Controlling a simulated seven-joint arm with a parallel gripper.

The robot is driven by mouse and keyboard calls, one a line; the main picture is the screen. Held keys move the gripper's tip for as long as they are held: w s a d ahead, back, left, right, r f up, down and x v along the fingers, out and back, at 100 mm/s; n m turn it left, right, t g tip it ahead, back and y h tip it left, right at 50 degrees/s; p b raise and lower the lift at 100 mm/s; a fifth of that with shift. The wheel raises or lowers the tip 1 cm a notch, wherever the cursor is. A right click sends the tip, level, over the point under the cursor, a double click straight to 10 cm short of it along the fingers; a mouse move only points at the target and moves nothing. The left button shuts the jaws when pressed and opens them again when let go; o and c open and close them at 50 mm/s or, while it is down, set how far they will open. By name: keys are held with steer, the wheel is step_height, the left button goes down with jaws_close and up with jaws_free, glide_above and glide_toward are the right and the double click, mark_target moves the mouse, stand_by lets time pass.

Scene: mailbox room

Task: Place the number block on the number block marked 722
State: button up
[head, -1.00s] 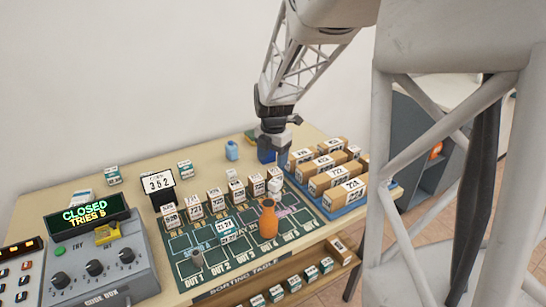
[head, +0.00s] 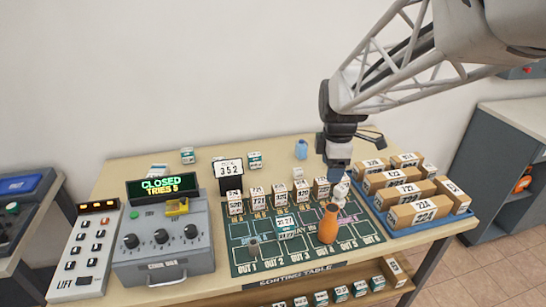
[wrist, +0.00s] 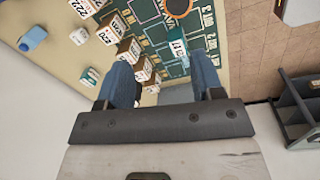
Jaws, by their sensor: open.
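My gripper (head: 338,172) hangs over the back right of the sorting mat, beside the blue tray. In the wrist view its two blue fingers (wrist: 163,82) stand apart with nothing held between them. A row of small number blocks stands along the back of the green mat, among them a left block (head: 235,203) and a middle block (head: 280,197). Their labels are too small to read surely, so I cannot tell which is marked 722. A teal-edged block (head: 285,226) lies on the mat. In the wrist view blocks (wrist: 112,28) show at upper left.
An orange vase (head: 328,224) stands on the green mat (head: 262,262). Brown cartons (head: 418,212) fill the blue tray at right. A grey code box (head: 165,248), reading CLOSED, stands at left. A blue bottle (head: 301,149) and a 352 display (head: 230,170) stand at the back.

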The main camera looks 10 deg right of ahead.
steer(key=s+a+r+m+t, duration=0.1)
steer(key=s+a+m, duration=0.4)
steer(key=s+m, duration=0.2)
steer(key=s+a+r+m, duration=0.2)
steer(key=s+a+m, duration=0.3)
steer(key=s+m, duration=0.3)
steer(key=s, duration=0.4)
steer(key=shift+a+t, duration=0.35)
steer(key=shift+t, duration=0.05)
